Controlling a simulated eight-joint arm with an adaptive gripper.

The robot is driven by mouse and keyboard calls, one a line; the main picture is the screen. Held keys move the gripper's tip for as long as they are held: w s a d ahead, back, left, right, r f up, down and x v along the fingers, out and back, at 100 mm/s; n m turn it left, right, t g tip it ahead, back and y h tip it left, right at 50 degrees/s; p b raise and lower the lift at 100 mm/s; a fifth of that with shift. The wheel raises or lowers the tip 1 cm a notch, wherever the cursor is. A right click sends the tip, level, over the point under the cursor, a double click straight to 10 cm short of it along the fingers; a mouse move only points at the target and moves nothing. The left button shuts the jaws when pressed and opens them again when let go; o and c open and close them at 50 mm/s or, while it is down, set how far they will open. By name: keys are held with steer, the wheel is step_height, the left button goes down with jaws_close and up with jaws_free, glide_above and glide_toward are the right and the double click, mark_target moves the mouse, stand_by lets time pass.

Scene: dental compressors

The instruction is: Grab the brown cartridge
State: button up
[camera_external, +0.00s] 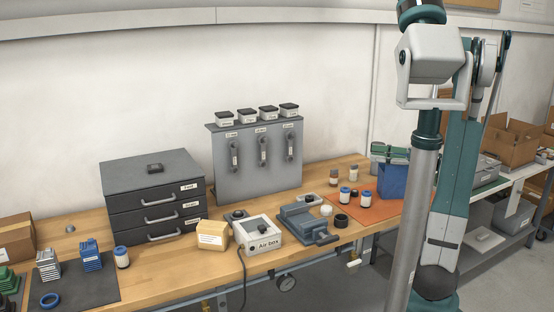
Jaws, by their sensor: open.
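Two small upright cylinders with brownish tops stand near the back of the wooden bench (175,270). The left one (333,177) has a brown top and a lighter lower part. The right one (354,174) looks tan-brown. They are too small to tell which is the brown cartridge. Both stand clear of other things. My arm rises at the right, and its grey tube runs down out of the bottom of the picture. I cannot make out my gripper in this view.
White cylinders with blue ends (344,195) stand at an orange mat (385,212) in front. A blue box (392,181) is to the right. A grey vise-like block (305,222), Air box (262,236), upright panel (258,165) and drawer cabinet (155,200) lie leftward.

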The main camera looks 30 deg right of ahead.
steer(key=r, duration=0.2)
steer(key=m+h+p, duration=0.5)
steer(key=m+h, duration=0.4)
steer(key=h, duration=0.4)
glide_above(337, 175)
steer(key=s, duration=0.5)
steer(key=f, duration=0.2)
steer(key=shift+t, duration=0.4)
step_height(337, 175, down, 16)
steer(key=shift+s+d+r, duration=0.1)
steer(key=shift+s+r, duration=0.05)
steer(key=shift+b+x, duration=0.3)
steer(key=shift+x, duration=1)
